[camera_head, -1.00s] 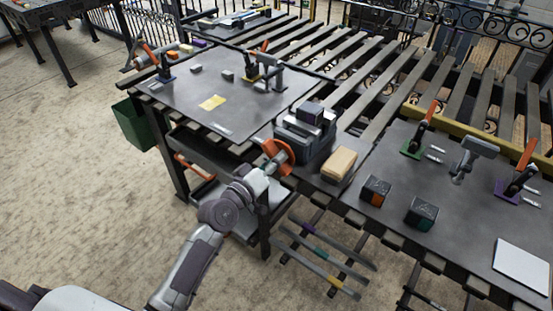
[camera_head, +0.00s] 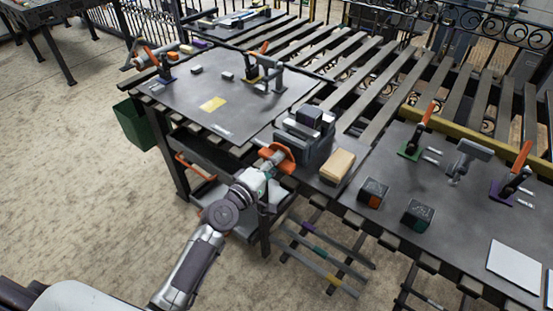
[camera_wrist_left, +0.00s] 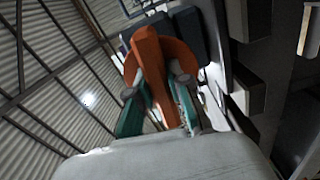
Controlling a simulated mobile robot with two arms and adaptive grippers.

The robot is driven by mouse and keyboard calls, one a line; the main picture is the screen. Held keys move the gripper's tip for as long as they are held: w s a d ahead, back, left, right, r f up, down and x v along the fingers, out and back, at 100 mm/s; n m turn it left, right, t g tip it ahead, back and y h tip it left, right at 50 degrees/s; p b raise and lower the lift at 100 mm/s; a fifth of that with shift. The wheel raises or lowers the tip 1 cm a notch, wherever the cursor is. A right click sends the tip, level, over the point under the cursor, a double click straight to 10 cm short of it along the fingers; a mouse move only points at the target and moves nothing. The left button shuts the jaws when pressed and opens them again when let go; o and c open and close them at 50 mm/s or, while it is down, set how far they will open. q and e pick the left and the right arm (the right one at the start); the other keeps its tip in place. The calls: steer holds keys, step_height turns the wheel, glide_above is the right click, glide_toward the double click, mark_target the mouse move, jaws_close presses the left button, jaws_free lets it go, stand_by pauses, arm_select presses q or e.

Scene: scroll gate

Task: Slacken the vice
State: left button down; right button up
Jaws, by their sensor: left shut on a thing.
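The grey vice (camera_head: 308,132) stands on the bench's front edge, near the middle of the head view. An orange handle (camera_head: 279,154) sits on its front side, facing my arm. My left gripper (camera_head: 268,165) is at this handle. In the left wrist view the orange handle (camera_wrist_left: 150,60) shows as a bar with a round part behind it, and the two green-padded fingers of my left gripper (camera_wrist_left: 157,98) lie on both sides of the bar, shut on it. The vice's jaws are too small to judge their gap. My right gripper is not in view.
A tan block (camera_head: 337,167) lies on the bench right of the vice. Two dark cubes, one with an orange face (camera_head: 373,192) and one with a green face (camera_head: 416,215), stand further right. A green bin (camera_head: 136,124) hangs at the bench's left end.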

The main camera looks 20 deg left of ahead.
arm_select(q)
steer(key=n+p, duration=0.1)
steer(key=n, duration=0.2)
steer(key=shift+n, duration=0.4)
steer(key=n+p, duration=0.1)
steer(key=n, duration=0.2)
steer(key=shift+r+n, duration=0.1)
steer(key=shift+n, duration=0.2)
steer(key=n+p, duration=0.2)
steer(key=n, duration=0.4)
steer(key=shift+r, duration=0.1)
steer(key=n+p, duration=0.3)
steer(key=n, duration=0.3)
steer(key=shift+a+r+n, duration=0.1)
steer(key=shift+a+n, duration=0.05)
steer(key=shift+n, duration=0.25)
steer(key=n+p, duration=0.2)
steer(key=n, duration=0.2)
steer(key=shift+w+p, duration=0.1)
steer(key=shift+p, duration=0.2)
steer(key=shift+n+p, duration=0.5)
steer(key=shift+n, duration=0.5)
steer(key=c, duration=1.1)
jaws_free()
steer(key=shift+f, duration=0.2)
